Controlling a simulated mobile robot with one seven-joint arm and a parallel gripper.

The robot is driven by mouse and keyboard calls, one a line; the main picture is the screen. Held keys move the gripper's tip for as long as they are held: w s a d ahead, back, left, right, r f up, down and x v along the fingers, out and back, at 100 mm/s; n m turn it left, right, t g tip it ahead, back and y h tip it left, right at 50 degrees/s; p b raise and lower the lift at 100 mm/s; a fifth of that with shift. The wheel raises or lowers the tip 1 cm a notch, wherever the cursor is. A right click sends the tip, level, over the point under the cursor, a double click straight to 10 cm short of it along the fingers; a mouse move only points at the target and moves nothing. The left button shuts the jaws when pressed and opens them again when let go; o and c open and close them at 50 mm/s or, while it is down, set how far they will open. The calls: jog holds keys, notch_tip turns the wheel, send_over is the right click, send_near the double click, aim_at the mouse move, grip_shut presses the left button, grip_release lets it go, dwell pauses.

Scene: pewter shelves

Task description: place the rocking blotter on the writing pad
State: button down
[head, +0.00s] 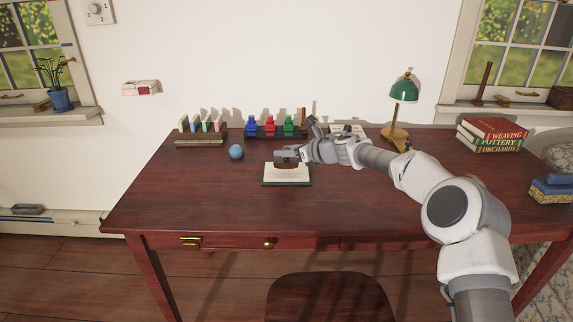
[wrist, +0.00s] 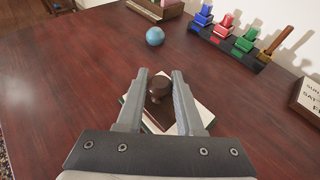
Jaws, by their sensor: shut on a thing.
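The rocking blotter (head: 286,163) is dark brown with a round knob (wrist: 158,88), seen between my fingers in the wrist view. My gripper (head: 289,153) is shut on it, coming in from the right; in the wrist view its two fingertips (wrist: 161,74) flank the knob. The writing pad (head: 287,181), a pale sheet on a dark base, lies on the desk directly under the blotter. Its corner also shows in the wrist view (wrist: 206,114). I cannot tell whether the blotter's underside touches the pad. The fingers and blotter hide part of the pad.
A blue ball (head: 236,152) sits left of the pad. Behind it are a rack of coloured ink bottles (head: 270,132) and a file holder (head: 200,138). A green lamp (head: 400,110) and books (head: 492,134) stand to the right. The desk's front left is clear.

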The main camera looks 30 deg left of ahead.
aim_at(290, 161)
notch_tip(290, 161, down, 4)
jog(key=shift+r+b, duration=0.2)
jog(key=shift+b, duration=0.4)
jog(key=shift+r, duration=0.1)
jog(key=c, duration=0.5)
grip_release()
jog(key=shift+c, duration=0.2)
jog(key=shift+d, duration=0.2)
jog(key=p+v, duration=0.1)
jog(key=v, duration=1)
jog(key=shift+d+r, duration=0.15)
jog(key=shift+d, duration=0.1)
jog(key=shift+r, duration=0.1)
